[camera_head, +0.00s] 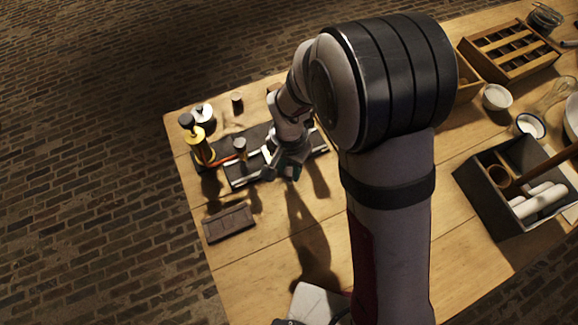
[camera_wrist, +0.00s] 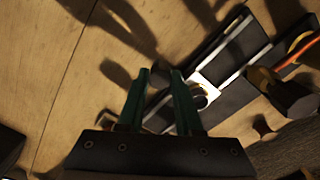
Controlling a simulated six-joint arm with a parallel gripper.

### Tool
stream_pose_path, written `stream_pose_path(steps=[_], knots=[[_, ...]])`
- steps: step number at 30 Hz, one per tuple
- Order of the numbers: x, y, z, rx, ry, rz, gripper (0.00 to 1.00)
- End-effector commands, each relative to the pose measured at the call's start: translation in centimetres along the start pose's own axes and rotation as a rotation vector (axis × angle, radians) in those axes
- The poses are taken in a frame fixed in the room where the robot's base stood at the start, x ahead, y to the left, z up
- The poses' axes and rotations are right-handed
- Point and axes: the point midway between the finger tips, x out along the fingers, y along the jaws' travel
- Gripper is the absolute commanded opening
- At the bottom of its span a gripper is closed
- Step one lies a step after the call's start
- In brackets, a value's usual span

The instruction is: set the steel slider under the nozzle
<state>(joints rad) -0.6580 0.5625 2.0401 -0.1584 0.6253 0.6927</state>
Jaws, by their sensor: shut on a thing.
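The black fixture with two pale rails (camera_head: 236,183) lies at the left of the table. The yellow nozzle stand (camera_head: 198,146) rises at its left end, with a dark knob on top. My gripper (camera_head: 288,168) is low over the right part of the fixture. In the wrist view its green fingers (camera_wrist: 161,76) are closed around a small dark grey part, which I take to be of the steel slider. A bright steel plate (camera_wrist: 208,80) shows between the rails, beside the right finger. The nozzle's exact alignment with it is hidden.
A dark flat block (camera_head: 229,222) lies in front of the fixture. A small dark cylinder (camera_head: 237,99) and a silver-lidded jar (camera_head: 203,114) stand behind it. A black caddy (camera_head: 485,215) and a wooden rack (camera_head: 510,50) are at the right.

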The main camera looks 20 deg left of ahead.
Motion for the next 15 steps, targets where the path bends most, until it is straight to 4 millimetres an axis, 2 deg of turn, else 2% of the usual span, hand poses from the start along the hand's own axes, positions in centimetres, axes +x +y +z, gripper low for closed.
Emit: stream_pose_path(steps=[5,8,15], knots=[[-0.1,-0.1,0.0,0.000,0.002,-0.002,0.00],[-0.1,-0.5,0.6,-0.003,0.002,-0.002,0.00],[-0.1,-3.5,5.0,-0.005,0.003,-0.003,0.00]])
